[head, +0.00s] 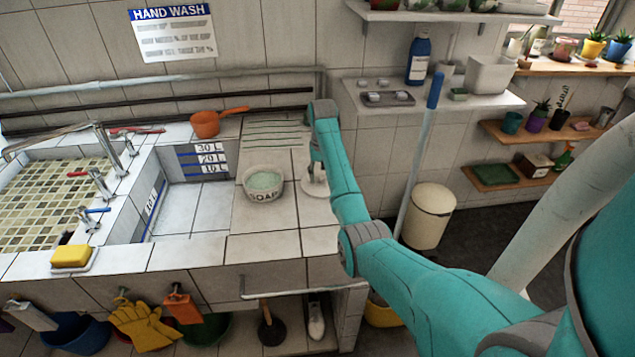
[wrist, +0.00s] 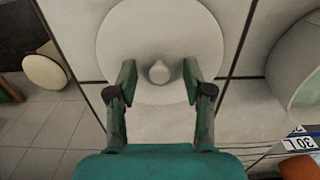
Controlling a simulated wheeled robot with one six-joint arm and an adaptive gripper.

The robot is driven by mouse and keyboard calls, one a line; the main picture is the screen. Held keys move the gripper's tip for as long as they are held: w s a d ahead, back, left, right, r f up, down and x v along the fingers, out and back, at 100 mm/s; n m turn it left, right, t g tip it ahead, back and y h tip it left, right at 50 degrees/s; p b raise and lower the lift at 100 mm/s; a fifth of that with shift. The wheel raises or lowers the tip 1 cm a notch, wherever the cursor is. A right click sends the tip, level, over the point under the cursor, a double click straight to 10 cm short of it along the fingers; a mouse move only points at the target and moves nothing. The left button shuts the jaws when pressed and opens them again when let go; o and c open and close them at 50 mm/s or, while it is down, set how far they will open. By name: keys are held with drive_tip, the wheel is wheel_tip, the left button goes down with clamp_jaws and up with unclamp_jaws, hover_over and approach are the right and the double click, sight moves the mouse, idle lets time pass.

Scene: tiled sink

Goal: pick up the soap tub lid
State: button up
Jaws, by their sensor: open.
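The soap tub lid (wrist: 160,30) is a round off-white disc with a small knob (wrist: 159,72) in its middle. In the wrist view it lies flat on the tiles below my gripper (wrist: 159,78). The two fingers are open, one on each side of the knob, with a gap on both sides. In the head view the lid (head: 318,188) is partly hidden by my arm and gripper (head: 316,172). The soap tub (head: 264,184), a white bowl marked SOAP with pale green contents, stands uncovered just left of the lid. Part of the tub also shows in the wrist view (wrist: 297,70).
An orange pan (head: 206,124) sits behind the tub on the counter. A sink basin (head: 185,205) is to the left, with a yellow sponge (head: 71,256) at the front edge. A blue-topped pole (head: 420,150) and a cream bin (head: 429,215) stand right of the counter.

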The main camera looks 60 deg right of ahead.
clamp_jaws()
